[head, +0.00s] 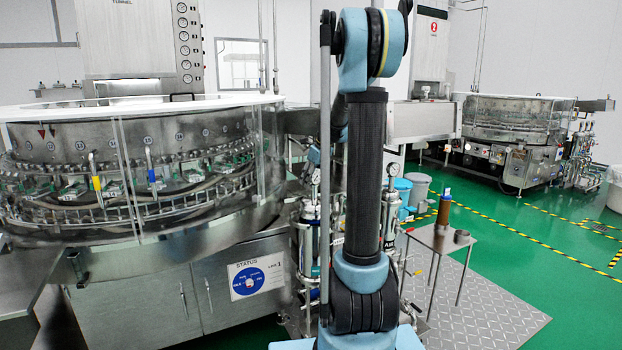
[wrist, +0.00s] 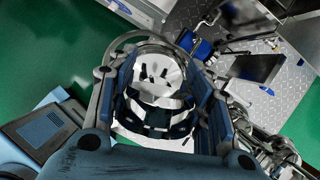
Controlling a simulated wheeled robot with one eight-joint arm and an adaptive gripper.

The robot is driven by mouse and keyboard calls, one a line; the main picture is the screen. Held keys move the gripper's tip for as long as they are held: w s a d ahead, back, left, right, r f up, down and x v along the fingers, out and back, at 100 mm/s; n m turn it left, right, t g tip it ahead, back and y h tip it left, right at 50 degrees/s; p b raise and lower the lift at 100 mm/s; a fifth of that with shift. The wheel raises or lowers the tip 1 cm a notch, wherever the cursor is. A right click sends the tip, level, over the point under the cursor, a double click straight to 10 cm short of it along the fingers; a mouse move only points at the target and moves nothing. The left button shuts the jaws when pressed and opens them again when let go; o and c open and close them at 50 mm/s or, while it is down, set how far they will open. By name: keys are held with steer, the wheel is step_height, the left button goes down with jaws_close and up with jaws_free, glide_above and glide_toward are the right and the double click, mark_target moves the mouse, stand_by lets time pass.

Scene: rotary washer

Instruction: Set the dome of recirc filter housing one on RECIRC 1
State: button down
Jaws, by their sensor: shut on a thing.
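My gripper (wrist: 157,88) shows in the wrist view, its two fingers closed on the sides of a shiny, rounded metal piece, the dome (wrist: 155,75). Its curved surface reflects the surroundings, and the fingers hide its sides. I cannot read a RECIRC label on either, nor tell which is RECIRC 1.
The round washer (head: 140,170) fills the left. Pipework (wrist: 275,150) lies at lower right in the wrist view. Green floor is open at right.

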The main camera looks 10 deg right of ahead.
steer(key=shift+f, duration=1.15)
steer(key=c, duration=0.7)
jaws_free()
steer(key=v, duration=1.2)
steer(key=shift+f, duration=0.1)
